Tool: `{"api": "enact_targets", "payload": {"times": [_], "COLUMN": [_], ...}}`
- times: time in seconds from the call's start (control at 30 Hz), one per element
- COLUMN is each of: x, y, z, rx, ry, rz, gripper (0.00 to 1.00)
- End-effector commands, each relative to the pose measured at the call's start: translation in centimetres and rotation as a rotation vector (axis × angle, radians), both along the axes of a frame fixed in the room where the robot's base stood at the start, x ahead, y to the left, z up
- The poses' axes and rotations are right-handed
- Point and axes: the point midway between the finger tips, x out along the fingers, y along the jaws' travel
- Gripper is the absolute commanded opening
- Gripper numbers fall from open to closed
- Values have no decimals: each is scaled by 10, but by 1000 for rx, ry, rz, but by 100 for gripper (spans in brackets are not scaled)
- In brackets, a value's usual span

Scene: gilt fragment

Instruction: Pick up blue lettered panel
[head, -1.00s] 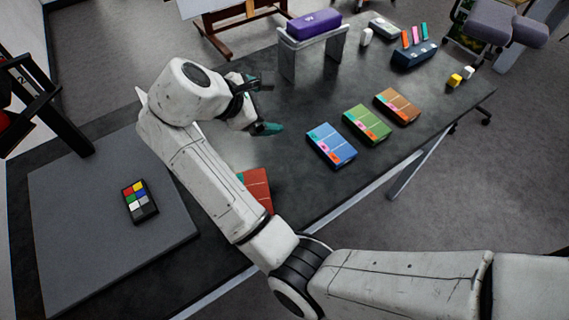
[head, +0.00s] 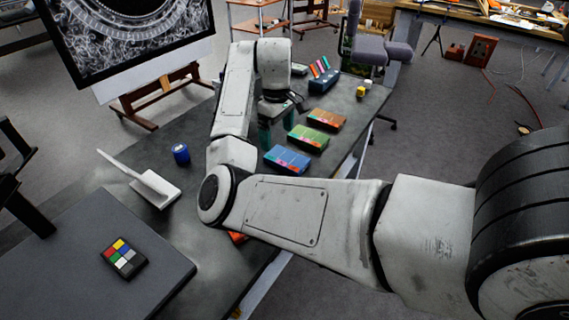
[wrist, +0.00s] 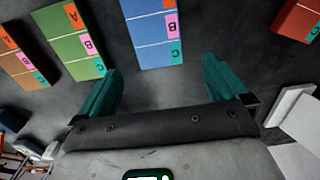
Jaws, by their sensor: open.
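The blue lettered panel (head: 287,159) lies flat on the dark table, in a row with other coloured panels. In the wrist view the blue panel (wrist: 154,32) shows at the top centre, with orange, pink and teal squares marked with letters B and C; its top end is cut off by the frame. My gripper (wrist: 160,88) is open and empty, its two teal fingers apart. The blue panel is ahead of the fingers, between their lines, and not touched.
A green panel (head: 308,138) and an orange-brown panel (head: 326,118) lie beyond the blue one. A red panel (wrist: 298,18) lies on the other side.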

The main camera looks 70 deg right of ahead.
Motion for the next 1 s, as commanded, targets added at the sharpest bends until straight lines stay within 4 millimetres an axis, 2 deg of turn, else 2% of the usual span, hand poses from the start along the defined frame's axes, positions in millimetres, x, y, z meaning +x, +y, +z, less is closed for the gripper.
{"api": "enact_targets", "payload": {"times": [0.27, 0.53, 0.87, 1.0], "x": [0, -2, -2, -2], "y": [0, -1, -1, -1], "z": [-28, -64, -70, -70], "rx": [0, -1, -2, -2], "ry": [0, 0, -1, -1], "rz": [2, 2, 2, 2], "gripper": [100, 100, 99, 86]}}
